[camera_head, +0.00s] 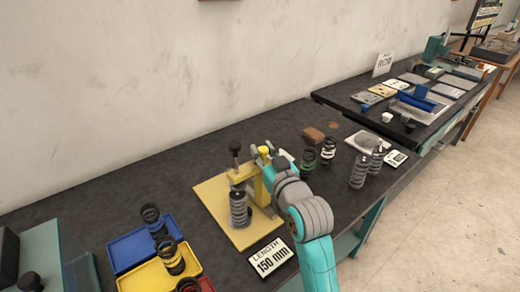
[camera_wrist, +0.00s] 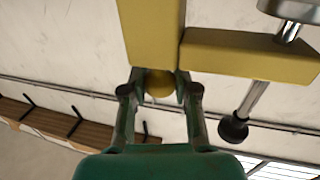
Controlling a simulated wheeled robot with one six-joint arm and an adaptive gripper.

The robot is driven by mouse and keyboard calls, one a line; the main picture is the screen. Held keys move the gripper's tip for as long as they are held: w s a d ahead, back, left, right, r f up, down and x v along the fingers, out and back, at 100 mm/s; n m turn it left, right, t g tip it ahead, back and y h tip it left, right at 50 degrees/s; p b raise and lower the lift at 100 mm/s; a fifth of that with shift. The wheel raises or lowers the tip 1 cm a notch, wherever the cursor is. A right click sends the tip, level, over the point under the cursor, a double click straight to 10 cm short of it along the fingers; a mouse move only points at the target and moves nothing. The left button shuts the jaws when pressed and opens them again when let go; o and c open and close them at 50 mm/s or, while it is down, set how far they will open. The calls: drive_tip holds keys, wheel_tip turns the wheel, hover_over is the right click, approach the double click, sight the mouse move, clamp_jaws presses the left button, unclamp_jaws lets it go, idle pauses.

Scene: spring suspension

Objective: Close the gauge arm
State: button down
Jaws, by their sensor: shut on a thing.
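The yellow gauge stands on a pale yellow base plate (camera_head: 212,196) on the dark bench. Its gauge arm (camera_head: 241,176) reaches left from the post, over a grey spring (camera_head: 239,211) standing upright. A rod with a black knob (camera_head: 235,147) passes up through the arm. In the wrist view the arm (camera_wrist: 245,54) runs right from the broad yellow post (camera_wrist: 155,35). My gripper (camera_head: 263,156) is at the top of the post, shut on a round yellow knob (camera_wrist: 159,85). The wrist view shows one finger on each side of the knob. My wrist hides part of the post.
A "LENGTH 150 mm" sign (camera_head: 271,257) stands in front of the plate. Blue (camera_head: 125,258) and yellow (camera_head: 140,279) trays with springs are at left. Several loose springs (camera_head: 358,172) stand to the right. A second bench (camera_head: 340,101) is behind them.

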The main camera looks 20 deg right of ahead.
drive_tip(key=shift+s+f, duration=0.1)
drive_tip(key=c, duration=0.9)
unclamp_jaws()
drive_tip(key=shift+s, duration=0.1)
drive_tip(key=shift+o, duration=0.2)
drive_tip(key=s, duration=1.2)
drive_tip(key=shift+d, duration=0.35)
drive_tip(key=s+f+m+g+h, duration=0.1)
drive_tip(key=s+f+g, duration=0.1)
drive_tip(key=s+f, duration=1.45)
drive_tip(key=s+a+f, duration=0.1)
drive_tip(key=s+f, duration=0.1)
drive_tip(key=s, duration=0.8)
drive_tip(key=s+f+g, duration=0.1)
drive_tip(key=s+f, duration=0.1)
drive_tip(key=s, duration=0.8)
drive_tip(key=shift+s+a, duration=0.35)
drive_tip(key=shift+a, duration=0.05)
